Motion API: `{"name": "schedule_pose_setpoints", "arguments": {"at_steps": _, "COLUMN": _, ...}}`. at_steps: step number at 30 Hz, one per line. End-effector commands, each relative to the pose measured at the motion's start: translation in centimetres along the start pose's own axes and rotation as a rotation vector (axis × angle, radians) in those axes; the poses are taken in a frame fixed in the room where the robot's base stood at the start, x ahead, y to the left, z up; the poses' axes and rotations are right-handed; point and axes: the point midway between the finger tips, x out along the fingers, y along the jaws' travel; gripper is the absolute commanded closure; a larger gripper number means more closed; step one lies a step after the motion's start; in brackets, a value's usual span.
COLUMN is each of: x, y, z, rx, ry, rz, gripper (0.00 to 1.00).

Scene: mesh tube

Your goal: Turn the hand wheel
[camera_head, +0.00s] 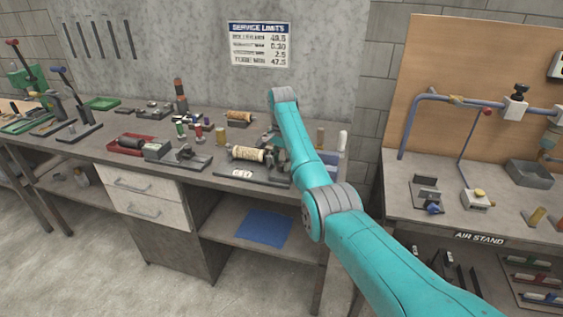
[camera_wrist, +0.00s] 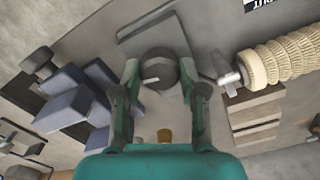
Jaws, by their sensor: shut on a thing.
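In the wrist view, a dark round hand wheel (camera_wrist: 158,62) with a pale mark on its side sits between the two fingers of my gripper (camera_wrist: 160,78). The fingers stand at its left and right sides and are shut on it. A cream ribbed mesh tube (camera_wrist: 284,60) lies to the right of the wheel on a metal fitting. In the head view, the mesh tube (camera_head: 247,153) lies on its stand at the bench front. My arm covers most of the gripper and the wheel there.
The workbench (camera_head: 105,152) carries a red tray (camera_head: 128,147), a small vise-like block (camera_head: 187,157) and several small coloured parts left of the arm. A second stand with pipework (camera_head: 455,102) is at the right. Blue-grey blocks (camera_wrist: 75,95) lie left of my gripper in the wrist view.

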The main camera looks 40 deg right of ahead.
Motion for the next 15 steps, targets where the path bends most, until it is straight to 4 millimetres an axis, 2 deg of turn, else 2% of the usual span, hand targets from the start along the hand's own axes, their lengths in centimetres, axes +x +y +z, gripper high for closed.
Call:
{"name": "schedule_pose_setpoints", "arguments": {"at_steps": 1, "x": 0.08, "y": 0.01, "z": 0.06, "rx": -0.001, "ry": -0.001, "rz": 0.001, "gripper": 0.51}}
{"name": "schedule_pose_setpoints", "arguments": {"at_steps": 3, "x": 0.07, "y": 0.0, "z": 0.05, "rx": -0.001, "ry": -0.001, "rz": 0.001, "gripper": 0.33}}
{"name": "schedule_pose_setpoints", "arguments": {"at_steps": 15, "x": -0.6, "y": -0.03, "z": 0.01, "rx": -0.001, "ry": 0.0, "rz": 0.0, "gripper": 0.33}}
